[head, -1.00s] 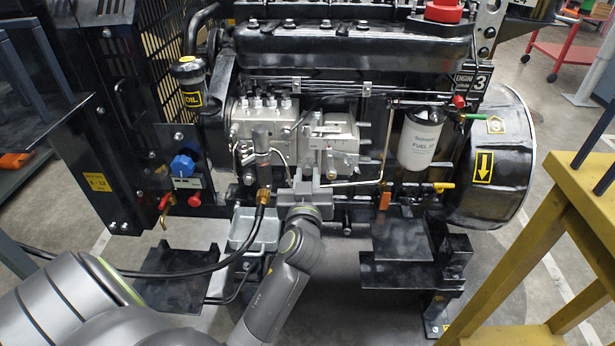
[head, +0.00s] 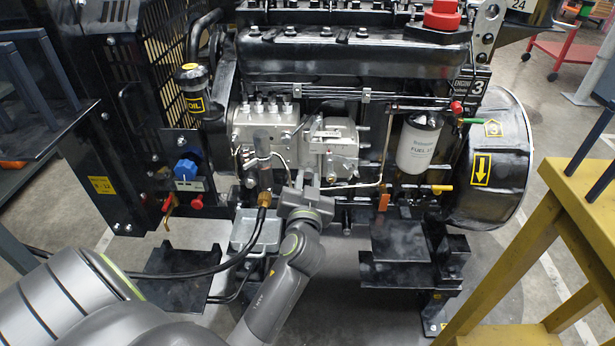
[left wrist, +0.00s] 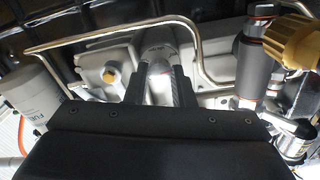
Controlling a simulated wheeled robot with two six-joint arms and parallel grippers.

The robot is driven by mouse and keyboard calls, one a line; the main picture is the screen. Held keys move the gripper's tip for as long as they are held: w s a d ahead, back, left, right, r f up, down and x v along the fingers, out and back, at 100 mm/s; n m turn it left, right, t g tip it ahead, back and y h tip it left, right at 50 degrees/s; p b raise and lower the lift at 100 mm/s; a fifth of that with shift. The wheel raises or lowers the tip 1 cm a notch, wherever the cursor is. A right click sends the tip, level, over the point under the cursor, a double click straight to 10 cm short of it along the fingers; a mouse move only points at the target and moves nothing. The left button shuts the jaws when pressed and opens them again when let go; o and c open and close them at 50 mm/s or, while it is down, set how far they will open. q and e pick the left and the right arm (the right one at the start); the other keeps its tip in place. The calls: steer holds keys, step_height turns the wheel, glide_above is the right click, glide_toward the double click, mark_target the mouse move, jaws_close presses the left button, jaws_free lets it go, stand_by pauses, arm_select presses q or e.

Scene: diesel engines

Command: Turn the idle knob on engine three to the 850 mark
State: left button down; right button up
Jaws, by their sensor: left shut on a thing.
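Engine three (head: 350,60) stands ahead of me, with a "3" plate (head: 475,90) at its upper right. The silver injection pump and governor housing (head: 335,150) is on its near side. My left gripper (head: 308,180) reaches up from below to the front of this housing. In the left wrist view its two dark fingers (left wrist: 159,82) are shut on the idle knob (left wrist: 160,72), a small silver knob with a knurled side, one finger on each side. In the head view the gripper hides the knob. I cannot read any scale mark. My right gripper is out of view.
A hose with a brass fitting (head: 264,198) rises just left of the gripper. A bent metal pipe (head: 362,185) runs close on the right, and the fuel filter (head: 418,142) is farther right. A yellow stand (head: 560,190) is at the right edge.

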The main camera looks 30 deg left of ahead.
arm_select(q)
steer(key=m+p, duration=0.1)
steer(key=m, duration=0.2)
steer(key=shift+r+m+p, duration=0.2)
steer(key=shift+m+p, duration=0.15)
steer(key=shift+m, duration=0.05)
steer(key=shift+m+p, duration=0.8)
steer(key=shift+m, duration=1.1)
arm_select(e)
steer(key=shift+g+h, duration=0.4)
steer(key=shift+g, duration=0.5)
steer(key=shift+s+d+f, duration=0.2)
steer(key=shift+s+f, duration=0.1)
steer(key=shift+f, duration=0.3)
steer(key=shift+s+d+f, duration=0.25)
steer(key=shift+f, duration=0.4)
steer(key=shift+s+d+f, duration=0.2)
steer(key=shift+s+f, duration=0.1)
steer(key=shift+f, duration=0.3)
arm_select(q)
steer(key=shift+f, duration=0.1)
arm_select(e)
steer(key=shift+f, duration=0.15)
arm_select(q)
steer(key=c, duration=1.2)
jaws_free()
steer(key=shift+c, duration=0.2)
steer(key=shift+f, duration=0.1)
